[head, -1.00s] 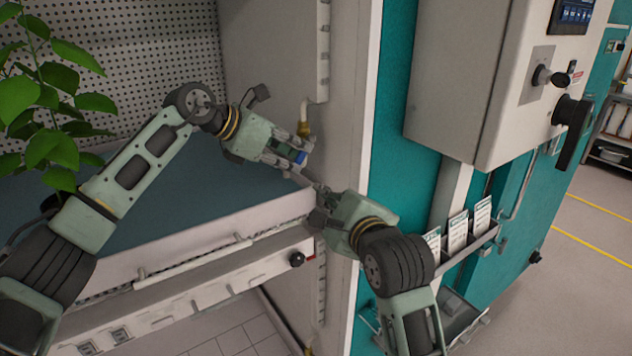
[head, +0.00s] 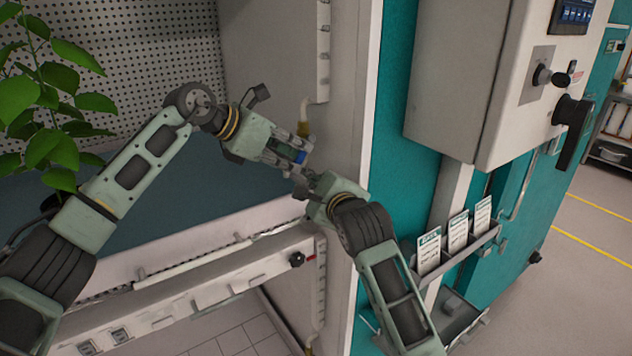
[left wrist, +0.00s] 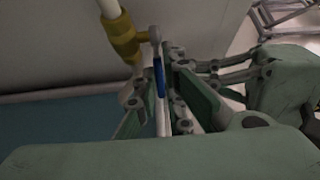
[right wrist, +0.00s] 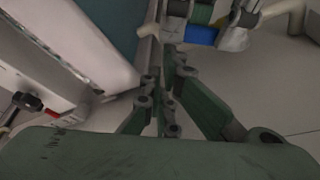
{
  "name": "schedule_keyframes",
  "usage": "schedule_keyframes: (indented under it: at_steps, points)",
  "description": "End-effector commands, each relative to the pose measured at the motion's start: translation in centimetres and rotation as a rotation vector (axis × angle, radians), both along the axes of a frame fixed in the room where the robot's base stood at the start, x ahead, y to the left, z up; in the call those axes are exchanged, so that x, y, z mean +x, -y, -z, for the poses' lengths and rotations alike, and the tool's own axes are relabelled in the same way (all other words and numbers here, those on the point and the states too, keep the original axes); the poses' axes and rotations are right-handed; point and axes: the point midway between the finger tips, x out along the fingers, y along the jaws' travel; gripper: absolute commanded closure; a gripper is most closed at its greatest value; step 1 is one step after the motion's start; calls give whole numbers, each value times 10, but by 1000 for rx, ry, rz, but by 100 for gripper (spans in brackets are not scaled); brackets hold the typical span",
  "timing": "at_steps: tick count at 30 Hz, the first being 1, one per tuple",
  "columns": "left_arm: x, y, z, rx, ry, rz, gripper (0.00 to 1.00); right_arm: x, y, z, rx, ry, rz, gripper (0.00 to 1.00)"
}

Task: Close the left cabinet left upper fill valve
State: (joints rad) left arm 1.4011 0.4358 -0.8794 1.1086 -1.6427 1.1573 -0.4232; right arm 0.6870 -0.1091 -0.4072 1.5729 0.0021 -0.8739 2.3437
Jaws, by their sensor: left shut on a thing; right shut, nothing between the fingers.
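The fill valve is a brass fitting (head: 304,127) on a pale pipe at the chamber's right inner wall; its brass body also shows in the left wrist view (left wrist: 122,38). It has a lever with a blue sleeve (left wrist: 159,78), which also shows in the right wrist view (right wrist: 203,35). My left gripper (head: 297,156) is shut on the blue-sleeved lever, and its fingers hide part of it. My right gripper (head: 308,182) is shut and empty just below the left one, close to the lever. I cannot tell whether it touches the lever.
A potted plant (head: 62,110) stands at the left on the blue-grey shelf (head: 180,205). A black knob (head: 297,259) sticks out from the shelf's front. The teal frame (head: 392,130) and a control box (head: 455,75) stand at the right, with card holders (head: 458,245) below.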

Motion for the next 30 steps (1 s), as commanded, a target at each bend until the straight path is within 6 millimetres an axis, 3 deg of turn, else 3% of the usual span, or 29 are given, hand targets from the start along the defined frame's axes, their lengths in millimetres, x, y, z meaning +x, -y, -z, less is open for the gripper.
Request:
schedule_keyframes:
  at_steps: [26, 27, 30]
  points:
    - [2, -1, -5, -11, 5, -9, 100, -8, -11, -7, 54, -36, -2, 100]
    - [2, -1, -5, -11, 5, -9, 88, -8, -11, -7, 54, -37, -2, 100]
    - [2, -1, -4, -8, 4, -7, 80, -8, -11, -7, 54, -37, -2, 100]
